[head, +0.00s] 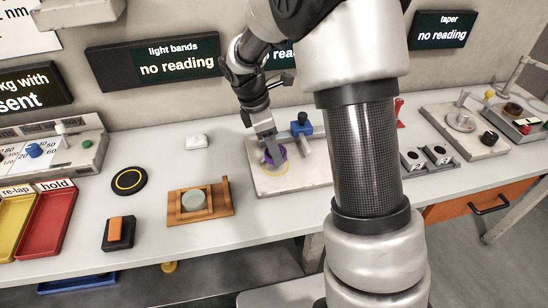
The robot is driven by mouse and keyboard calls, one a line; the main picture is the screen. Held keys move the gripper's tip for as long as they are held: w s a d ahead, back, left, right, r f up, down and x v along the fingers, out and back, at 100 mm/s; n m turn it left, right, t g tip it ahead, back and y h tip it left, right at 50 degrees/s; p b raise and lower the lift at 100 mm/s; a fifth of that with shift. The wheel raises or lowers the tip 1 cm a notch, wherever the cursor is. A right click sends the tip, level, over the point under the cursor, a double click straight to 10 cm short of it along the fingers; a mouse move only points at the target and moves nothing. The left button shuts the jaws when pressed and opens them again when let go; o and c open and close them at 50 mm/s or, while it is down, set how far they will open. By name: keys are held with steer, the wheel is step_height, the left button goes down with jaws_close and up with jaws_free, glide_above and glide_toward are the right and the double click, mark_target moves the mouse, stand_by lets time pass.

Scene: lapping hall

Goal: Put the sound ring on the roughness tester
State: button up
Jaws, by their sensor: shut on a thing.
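My gripper (272,150) points down and is shut on a purple ring (276,156). It holds the ring over the yellow circle (284,172) marked on a pale flat plate (312,180). I cannot tell whether the ring touches the plate. A small post with a blue block (302,127) stands at the back of this plate. The plate looks like the roughness tester, but no readable label confirms it. The display behind it is mostly hidden by my arm. The jaws hide part of the ring.
A wooden stand with a grey-green disc (194,200) stands left of the plate. A black disc (129,181), an orange block on a black base (115,229), a red tray (45,226) and a yellow tray (12,222) lie further left. Other instruments (466,130) stand at right.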

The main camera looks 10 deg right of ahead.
mark_target(274, 167)
steer(key=shift+f, duration=1.7)
steer(key=shift+b, duration=0.3)
steer(key=shift+f, duration=0.2)
steer(key=o, duration=1.1)
steer(key=shift+o, duration=0.2)
steer(key=shift+r, duration=0.1)
